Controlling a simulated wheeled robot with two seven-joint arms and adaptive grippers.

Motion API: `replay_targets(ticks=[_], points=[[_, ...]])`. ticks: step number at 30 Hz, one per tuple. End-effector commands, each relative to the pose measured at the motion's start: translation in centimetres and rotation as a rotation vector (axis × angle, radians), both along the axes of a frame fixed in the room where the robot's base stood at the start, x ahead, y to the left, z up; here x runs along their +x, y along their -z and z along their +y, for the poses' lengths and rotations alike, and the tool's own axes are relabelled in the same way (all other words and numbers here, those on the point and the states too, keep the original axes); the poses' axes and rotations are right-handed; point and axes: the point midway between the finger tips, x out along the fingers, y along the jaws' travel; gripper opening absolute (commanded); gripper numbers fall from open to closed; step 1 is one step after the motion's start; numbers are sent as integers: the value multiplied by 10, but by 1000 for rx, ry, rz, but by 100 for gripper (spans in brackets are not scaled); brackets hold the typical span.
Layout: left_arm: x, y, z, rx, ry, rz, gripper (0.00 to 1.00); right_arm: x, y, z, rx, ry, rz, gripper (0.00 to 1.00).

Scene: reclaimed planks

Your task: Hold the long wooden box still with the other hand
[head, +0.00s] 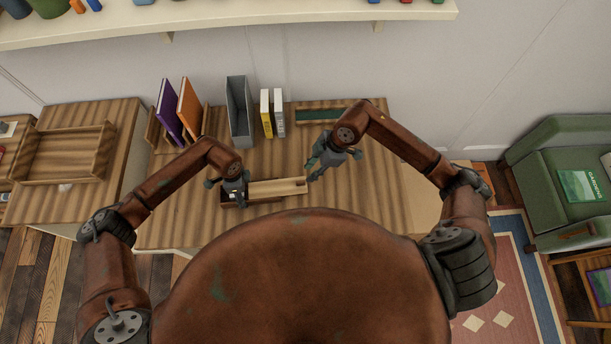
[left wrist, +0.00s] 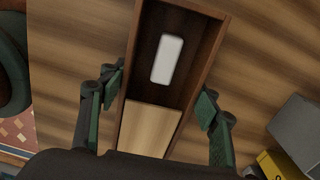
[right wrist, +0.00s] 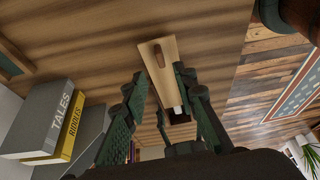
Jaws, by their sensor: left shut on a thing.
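The long wooden box (head: 268,199) lies on the desk, dark brown, with a pale sliding lid (head: 280,187). The lid is partly slid out toward the right. In the left wrist view the open part of the box (left wrist: 143,50) shows a white block (left wrist: 167,58) inside, with the lid (left wrist: 150,128) below it. My left gripper (head: 235,197) is at the box's left part, its fingers on both side walls, shut on the box. My right gripper (head: 314,179) is open and empty near the lid's right end. In the right wrist view the lid (right wrist: 166,72) has a notch and lies beyond the fingers.
A grey file holder (head: 238,112), yellow and white books (head: 267,113), and a rack with purple and orange books (head: 188,106) stand behind. A green-lined tray (head: 325,115) lies at the back. An empty wooden tray (head: 65,155) is at left. The desk (head: 375,200) at right is clear.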

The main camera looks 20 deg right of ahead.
Motion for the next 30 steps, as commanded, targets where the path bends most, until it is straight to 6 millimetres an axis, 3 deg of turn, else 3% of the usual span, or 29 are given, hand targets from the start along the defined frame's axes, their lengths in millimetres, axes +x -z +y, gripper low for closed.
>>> replay_targets(ticks=[7,20,21,30], points=[[0,0,0,0,0,1,27,-2,-30,-13,-1,0,-1,26],[0,0,0,0,0,1,27,-2,-34,-14,0,0,0,26],[0,0,0,0,0,0,58,-2,-34,-14,0,0,0,26],[0,0,0,0,0,0,79,-2,-34,-14,0,0,0,26]])
